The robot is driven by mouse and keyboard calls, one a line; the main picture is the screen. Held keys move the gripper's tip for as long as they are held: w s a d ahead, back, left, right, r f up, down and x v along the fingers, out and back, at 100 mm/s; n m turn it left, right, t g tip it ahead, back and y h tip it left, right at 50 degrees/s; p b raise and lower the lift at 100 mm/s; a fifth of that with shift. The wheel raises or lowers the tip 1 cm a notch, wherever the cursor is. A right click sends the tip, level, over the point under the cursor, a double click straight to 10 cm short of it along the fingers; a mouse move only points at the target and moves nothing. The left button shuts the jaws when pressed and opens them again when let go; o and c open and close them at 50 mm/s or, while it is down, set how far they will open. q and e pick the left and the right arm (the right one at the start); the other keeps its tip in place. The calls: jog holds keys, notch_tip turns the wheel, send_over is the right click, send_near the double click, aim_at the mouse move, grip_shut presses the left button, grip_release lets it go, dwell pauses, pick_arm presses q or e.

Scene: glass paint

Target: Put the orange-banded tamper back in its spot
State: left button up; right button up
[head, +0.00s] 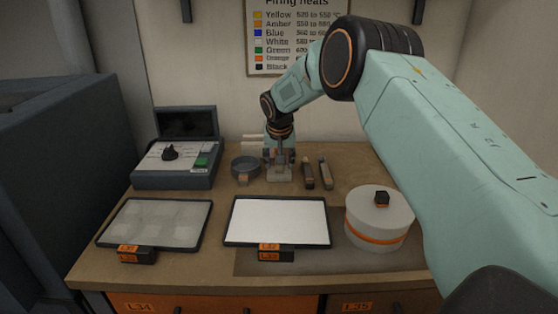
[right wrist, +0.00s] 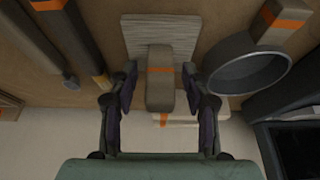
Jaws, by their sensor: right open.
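The orange-banded tamper appears to be the grey grip (right wrist: 160,85) with an orange band and the pale square plate (right wrist: 160,30) at its foot. In the head view the plate (head: 279,174) rests at the back of the table, and my gripper partly hides the grip. My right gripper (head: 280,157) is over it. In the right wrist view my right gripper (right wrist: 160,92) is open, with one finger on each side of the grip and a gap at both sides. My left gripper is not in view.
A dark ring (head: 246,167) and a small orange-banded block (right wrist: 280,18) stand close on one side. Two banded tools (head: 308,175) lie on the other. A white panel (head: 277,222), a grey tray (head: 155,223) and a round drum (head: 379,222) fill the front.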

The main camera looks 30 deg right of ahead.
jog(key=v, duration=1.2)
